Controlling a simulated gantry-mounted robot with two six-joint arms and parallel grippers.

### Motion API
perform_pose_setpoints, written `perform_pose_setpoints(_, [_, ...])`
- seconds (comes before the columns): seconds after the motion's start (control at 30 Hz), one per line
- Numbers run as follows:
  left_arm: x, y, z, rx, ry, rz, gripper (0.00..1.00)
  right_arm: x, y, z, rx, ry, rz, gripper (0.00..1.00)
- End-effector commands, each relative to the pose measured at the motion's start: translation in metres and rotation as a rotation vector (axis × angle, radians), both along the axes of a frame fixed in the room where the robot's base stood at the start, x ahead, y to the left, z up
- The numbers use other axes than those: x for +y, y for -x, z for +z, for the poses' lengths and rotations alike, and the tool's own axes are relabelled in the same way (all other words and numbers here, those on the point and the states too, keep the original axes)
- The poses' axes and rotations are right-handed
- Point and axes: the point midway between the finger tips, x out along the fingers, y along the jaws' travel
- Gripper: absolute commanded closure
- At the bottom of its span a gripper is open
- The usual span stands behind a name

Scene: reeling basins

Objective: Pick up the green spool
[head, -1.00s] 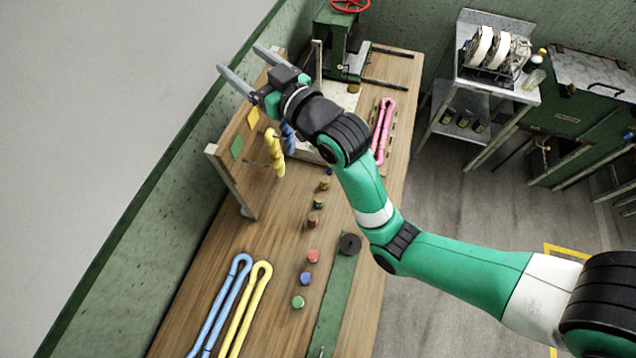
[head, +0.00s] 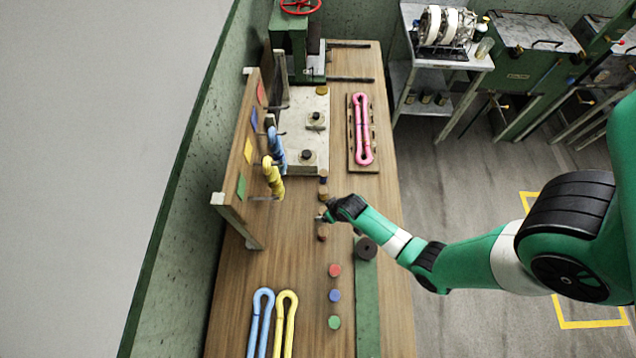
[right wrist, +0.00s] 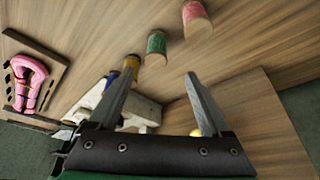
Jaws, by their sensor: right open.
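The green spool (right wrist: 156,47), green thread between wooden ends, stands upright on the wooden table in the right wrist view. It lies just beyond my right gripper (right wrist: 158,78), between the lines of its two fingers, with no contact visible. The gripper is open and empty. In the head view, my right gripper (head: 321,216) is low over the row of spools and covers most of the green one. My left gripper is not in view.
A red spool (right wrist: 196,18) and a yellow spool (right wrist: 130,63) stand on either side of the green one. A pegboard (head: 243,160) with hanging skeins is to the left. Red, blue and green (head: 334,322) round pieces sit nearer.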

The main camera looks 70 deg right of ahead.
Motion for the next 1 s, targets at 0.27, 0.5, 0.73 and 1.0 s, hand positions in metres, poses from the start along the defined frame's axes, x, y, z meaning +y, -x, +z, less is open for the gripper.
perform_pose_setpoints(0.27, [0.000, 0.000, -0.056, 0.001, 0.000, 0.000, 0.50, -0.010, -0.017, -0.052, -0.003, 0.001, 0.000, 0.18])
perform_pose_setpoints(0.5, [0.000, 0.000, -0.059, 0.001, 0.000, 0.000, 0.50, -0.012, -0.021, -0.055, -0.004, 0.001, 0.000, 0.18])
perform_pose_setpoints(0.73, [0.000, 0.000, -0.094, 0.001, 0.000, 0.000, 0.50, -0.022, -0.027, -0.088, -0.004, 0.001, -0.001, 0.18])
perform_pose_setpoints(1.0, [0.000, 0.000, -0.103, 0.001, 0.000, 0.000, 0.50, -0.026, -0.035, -0.101, -0.004, 0.001, 0.000, 0.18])
